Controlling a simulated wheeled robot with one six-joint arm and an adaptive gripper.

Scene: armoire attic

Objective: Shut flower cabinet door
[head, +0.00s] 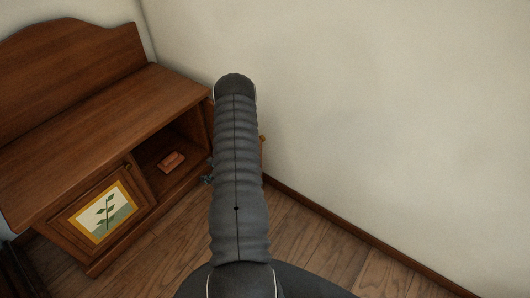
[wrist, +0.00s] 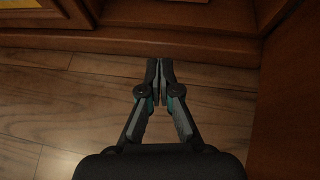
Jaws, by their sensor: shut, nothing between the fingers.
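The wooden cabinet (head: 100,130) stands at the left against the wall. Its left door (head: 65,222) is closed and bears a framed picture of a green leafy plant. The right compartment (head: 190,150) is open. A wooden panel (wrist: 292,115), apparently the open right door, stands at the right in the wrist view; in the head view my arm hides most of it, and its picture cannot be seen. My gripper (wrist: 160,65) is shut and empty, low above the floor, in front of the cabinet base and left of that panel. Only a bit of it shows in the head view.
A small reddish block (head: 171,161) lies inside the open compartment. The wooden floor (head: 310,245) is clear to the right, up to the baseboard and pale wall (head: 400,100). A dark object (head: 12,270) stands at the lower left edge.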

